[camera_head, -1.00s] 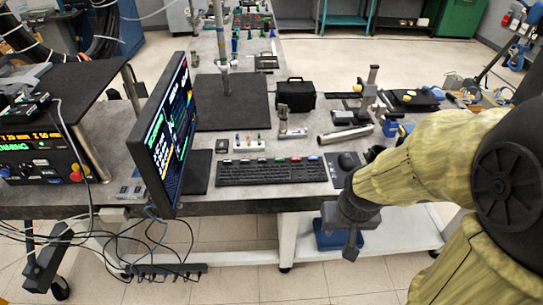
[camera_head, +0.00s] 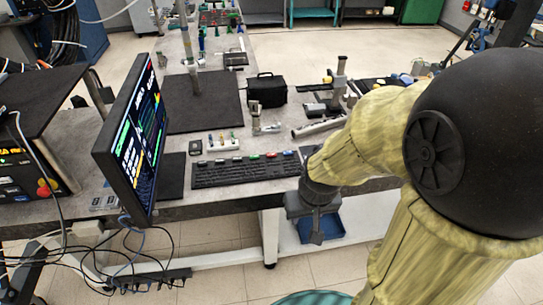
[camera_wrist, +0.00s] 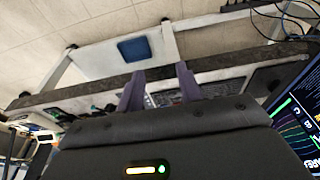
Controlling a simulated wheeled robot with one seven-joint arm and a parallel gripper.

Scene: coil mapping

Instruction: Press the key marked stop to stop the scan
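The black keyboard (camera_head: 240,172) lies near the front edge of the bench, right of the monitor. Its back row has coloured keys, among them a green key (camera_head: 253,156), a red key (camera_head: 270,154) and a blue key (camera_head: 287,153). No key marking is readable, so I cannot tell which says stop. My gripper (camera_head: 317,238) hangs at the bench's front edge, by the keyboard's right end, touching no key that I can see. In the wrist view its two purple-grey fingers (camera_wrist: 158,80) stand apart with nothing held; the gripper body hides much of the bench.
The monitor (camera_head: 130,130) stands left of the keyboard and shows at the right of the wrist view (camera_wrist: 302,120). A black case (camera_head: 267,90) and a metal cylinder (camera_head: 318,127) lie behind. A blue tray (camera_wrist: 135,49) sits below the bench. Cables (camera_head: 150,255) hang at front left.

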